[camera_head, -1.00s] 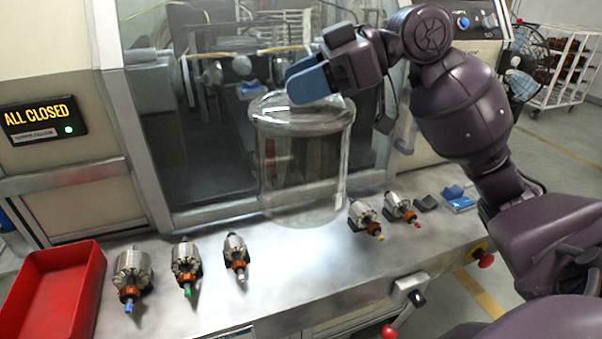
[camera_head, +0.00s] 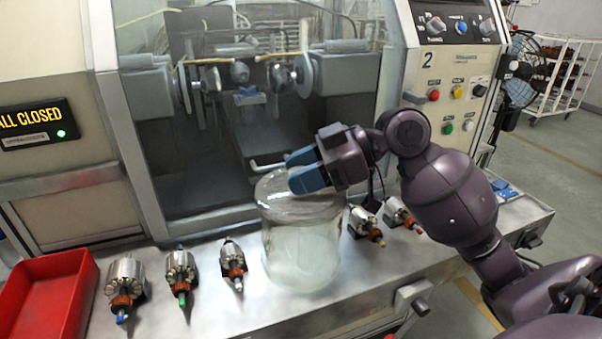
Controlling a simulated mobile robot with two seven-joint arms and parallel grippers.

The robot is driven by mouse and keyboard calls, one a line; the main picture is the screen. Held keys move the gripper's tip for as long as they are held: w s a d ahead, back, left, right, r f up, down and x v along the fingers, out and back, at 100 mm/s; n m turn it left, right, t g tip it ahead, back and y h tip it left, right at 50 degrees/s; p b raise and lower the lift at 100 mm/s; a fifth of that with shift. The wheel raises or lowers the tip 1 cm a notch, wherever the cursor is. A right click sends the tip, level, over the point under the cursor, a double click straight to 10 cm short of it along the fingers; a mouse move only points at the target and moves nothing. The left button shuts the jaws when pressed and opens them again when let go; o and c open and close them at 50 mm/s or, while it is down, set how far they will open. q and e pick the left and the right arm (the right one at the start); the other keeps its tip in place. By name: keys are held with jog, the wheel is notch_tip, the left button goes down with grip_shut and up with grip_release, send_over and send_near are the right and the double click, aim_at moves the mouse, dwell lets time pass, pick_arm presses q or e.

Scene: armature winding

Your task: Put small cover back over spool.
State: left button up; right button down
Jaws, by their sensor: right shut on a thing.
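The small cover (camera_head: 302,245) is a clear, glass-like cylinder with a domed top. It is upright at the middle of the steel worktop, between two groups of armatures. My right gripper (camera_head: 303,170), with blue fingers, reaches in from the right and is shut on the top of the cover. Whether the cover's bottom rim rests on the worktop or hangs just above it, I cannot tell. The spool cannot be made out; only a pale, blurred interior shows through the cover. My left gripper is out of view.
Several armatures (camera_head: 181,272) stand on the worktop (camera_head: 215,315) left of the cover, and two more (camera_head: 365,222) are close on its right. A red tray (camera_head: 45,300) is at far left. The winding machine's window (camera_head: 200,170) is behind; its button panel (camera_head: 455,100) is at right.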

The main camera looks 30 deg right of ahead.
jog(key=shift+f, duration=0.15)
jog(key=c, duration=0.6)
grip_release()
